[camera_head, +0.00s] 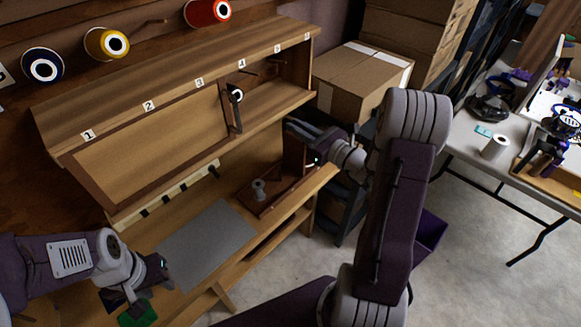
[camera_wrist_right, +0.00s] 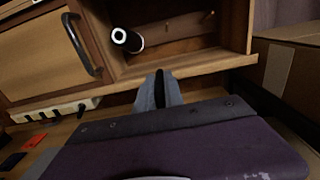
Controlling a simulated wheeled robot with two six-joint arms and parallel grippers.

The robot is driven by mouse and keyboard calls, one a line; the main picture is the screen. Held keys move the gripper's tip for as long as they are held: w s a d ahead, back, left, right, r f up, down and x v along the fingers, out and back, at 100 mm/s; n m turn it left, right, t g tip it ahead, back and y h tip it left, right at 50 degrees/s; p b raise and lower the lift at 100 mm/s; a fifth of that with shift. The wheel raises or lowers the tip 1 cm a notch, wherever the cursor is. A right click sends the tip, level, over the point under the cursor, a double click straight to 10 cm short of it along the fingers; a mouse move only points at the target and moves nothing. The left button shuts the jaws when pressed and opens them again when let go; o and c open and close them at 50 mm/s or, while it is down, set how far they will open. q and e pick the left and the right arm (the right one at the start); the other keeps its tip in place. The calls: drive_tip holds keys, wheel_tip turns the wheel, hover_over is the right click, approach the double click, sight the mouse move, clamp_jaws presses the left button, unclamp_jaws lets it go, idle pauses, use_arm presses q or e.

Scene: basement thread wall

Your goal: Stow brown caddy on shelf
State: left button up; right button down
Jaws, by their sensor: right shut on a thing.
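The brown caddy (camera_head: 293,158) is on the right part of the bench below the open end of the wall shelf (camera_head: 262,102). It looks like a low tray with a tall upright part, and a grey spool (camera_head: 258,189) stands at its left end. My right gripper (camera_head: 296,130) is at the top of the upright part, shut on it. In the right wrist view its fingers (camera_wrist_right: 159,90) point toward the shelf opening; most of the caddy is hidden there. My left gripper (camera_head: 163,272) is low at the left, over the bench front; its jaw gap is unclear.
A panel with a dark handle (camera_head: 235,110) covers the shelf's left part; the right compartment is open. A black-and-white spool (camera_wrist_right: 127,39) is at that opening. A grey mat (camera_head: 205,245) lies bare on the bench. A green item (camera_head: 137,313) is below my left gripper. Cardboard boxes (camera_head: 357,82) stand right.

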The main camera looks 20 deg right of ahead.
drive_tip(key=shift+r, duration=0.1)
